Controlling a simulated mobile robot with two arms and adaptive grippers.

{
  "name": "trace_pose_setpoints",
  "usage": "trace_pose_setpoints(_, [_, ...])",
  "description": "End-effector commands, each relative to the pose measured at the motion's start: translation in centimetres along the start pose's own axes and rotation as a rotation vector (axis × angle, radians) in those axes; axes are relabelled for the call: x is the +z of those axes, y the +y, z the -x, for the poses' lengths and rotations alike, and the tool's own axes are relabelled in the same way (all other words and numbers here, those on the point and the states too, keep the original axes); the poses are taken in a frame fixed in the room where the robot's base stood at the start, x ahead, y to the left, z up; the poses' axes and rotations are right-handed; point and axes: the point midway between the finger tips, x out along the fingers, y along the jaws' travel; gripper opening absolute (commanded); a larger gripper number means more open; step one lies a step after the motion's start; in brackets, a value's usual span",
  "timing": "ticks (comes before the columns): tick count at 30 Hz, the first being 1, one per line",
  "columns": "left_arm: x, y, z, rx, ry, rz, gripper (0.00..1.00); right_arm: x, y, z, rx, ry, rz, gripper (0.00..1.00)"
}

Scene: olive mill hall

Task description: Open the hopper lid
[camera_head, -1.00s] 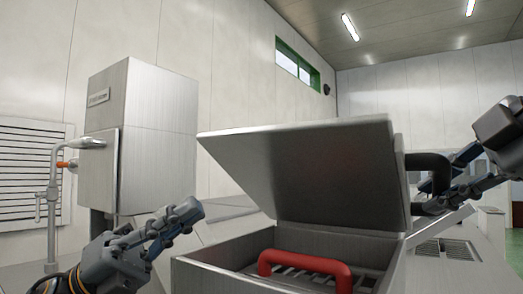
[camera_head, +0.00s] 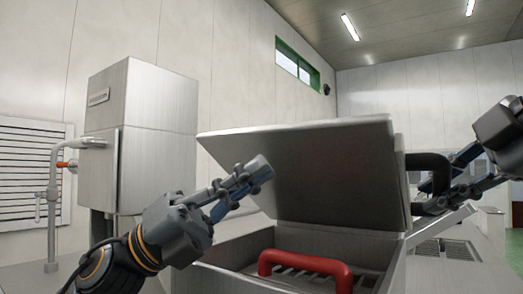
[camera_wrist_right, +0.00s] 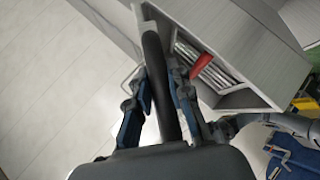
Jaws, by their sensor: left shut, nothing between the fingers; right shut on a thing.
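The hopper lid (camera_head: 310,175) is a grey metal panel, raised and tilted over the open hopper (camera_head: 215,283). Its dark bar handle (camera_head: 430,162) sticks out at the right edge. My right gripper (camera_head: 440,190) is shut on this handle. In the right wrist view the handle (camera_wrist_right: 156,75) runs between the fingers of the right gripper (camera_wrist_right: 160,85). My left gripper (camera_head: 258,172) is shut and empty, in front of the lid's left part; I cannot tell whether it touches the lid.
A red handle (camera_head: 335,270) on a slatted grate sits inside the hopper; it also shows in the right wrist view (camera_wrist_right: 202,65). A tall metal cabinet (camera_head: 150,130) with a pipe (camera_head: 52,200) stands at the left. Machinery with a grated top (camera_head: 447,250) lies at the right.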

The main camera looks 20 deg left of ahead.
Motion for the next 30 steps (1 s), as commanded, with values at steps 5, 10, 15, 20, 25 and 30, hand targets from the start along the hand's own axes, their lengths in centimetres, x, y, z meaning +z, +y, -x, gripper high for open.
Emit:
trace_pose_setpoints(5, [1.5, -0.2, -1.6, -0.003, -0.001, -0.002, 0.00, 0.1, 0.1, 0.1, 0.003, -0.001, -0.001, 0.00])
trace_pose_setpoints(10, [2.5, 0.0, -2.6, -0.001, -0.001, -0.001, 0.00, 0.1, 0.1, 0.1, 0.003, -0.001, -0.001, 0.00])
trace_pose_setpoints(15, [2.8, 0.0, -3.0, 0.000, 0.000, 0.001, 0.00, 0.1, 0.1, 0.1, 0.003, -0.001, -0.001, 0.00])
trace_pose_setpoints(20, [2.9, 0.0, -3.0, 0.000, -0.001, 0.001, 0.00, 0.1, 0.1, 0.1, 0.003, -0.001, -0.001, 0.00])
trace_pose_setpoints(25, [2.9, 0.0, -3.0, 0.001, 0.000, 0.001, 0.00, 0.0, 0.1, 0.1, 0.003, -0.001, -0.001, 0.00])
trace_pose_setpoints(30, [3.2, -0.2, -3.6, 0.027, 0.005, 0.022, 0.00, 0.0, 0.1, 0.1, 0.003, -0.001, -0.001, 0.00])
